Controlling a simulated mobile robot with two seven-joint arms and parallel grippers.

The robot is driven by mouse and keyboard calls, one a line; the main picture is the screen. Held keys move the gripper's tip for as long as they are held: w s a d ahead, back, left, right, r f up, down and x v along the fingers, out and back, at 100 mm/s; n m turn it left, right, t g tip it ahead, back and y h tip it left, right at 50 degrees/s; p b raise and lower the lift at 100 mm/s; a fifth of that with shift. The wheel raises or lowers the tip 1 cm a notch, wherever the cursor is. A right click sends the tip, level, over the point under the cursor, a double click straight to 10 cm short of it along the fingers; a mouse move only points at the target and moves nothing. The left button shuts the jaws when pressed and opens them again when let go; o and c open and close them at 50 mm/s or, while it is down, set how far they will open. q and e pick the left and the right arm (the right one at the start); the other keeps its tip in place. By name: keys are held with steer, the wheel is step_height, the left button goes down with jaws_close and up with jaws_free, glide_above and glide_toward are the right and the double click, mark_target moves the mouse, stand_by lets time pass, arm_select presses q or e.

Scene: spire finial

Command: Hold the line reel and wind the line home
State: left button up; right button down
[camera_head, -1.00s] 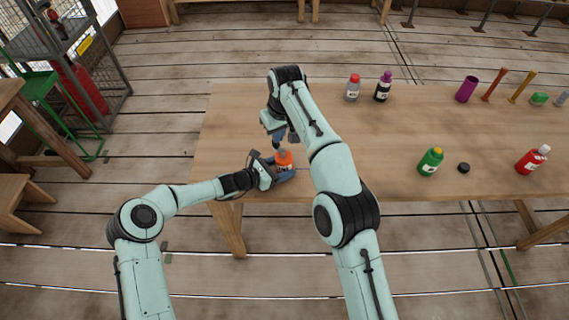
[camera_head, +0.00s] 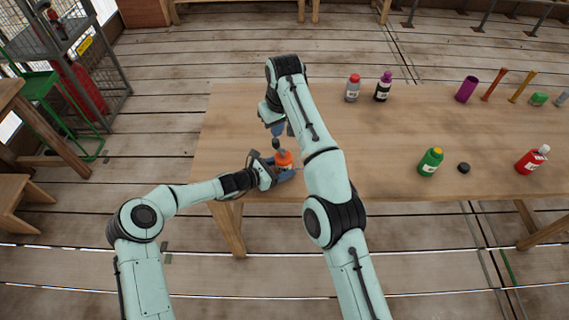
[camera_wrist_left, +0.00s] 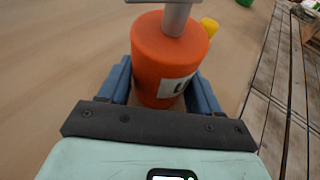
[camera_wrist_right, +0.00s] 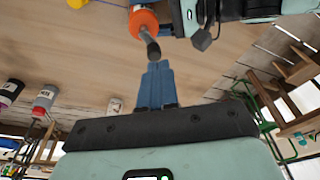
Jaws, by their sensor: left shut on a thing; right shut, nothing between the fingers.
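The orange line reel (camera_head: 284,159) is near the table's front left edge, with a white label on its side. It fills the left wrist view (camera_wrist_left: 160,55), where a grey shaft (camera_wrist_left: 177,18) rises from its top. My left gripper (camera_head: 273,169) is shut on the reel, one blue finger on each side. In the right wrist view the reel (camera_wrist_right: 143,20) has a grey arm ending in a dark knob (camera_wrist_right: 153,49). My right gripper (camera_wrist_right: 159,66) is shut and empty, its tips close to the knob; I cannot tell whether they touch it.
A yellow thing (camera_wrist_left: 210,27) shows beside the reel. Red-capped (camera_head: 353,88) and purple-capped (camera_head: 383,86) bottles stand at the back. A green bottle (camera_head: 431,161), black disc (camera_head: 463,168) and red bottle (camera_head: 532,160) are to the right. The table's middle is clear.

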mark_target(277, 144)
steer(key=shift+f, duration=3.2)
steer(key=shift+f, duration=0.15)
steer(key=shift+f, duration=1.35)
steer(key=shift+w, duration=0.65)
steer(key=shift+a, duration=0.2)
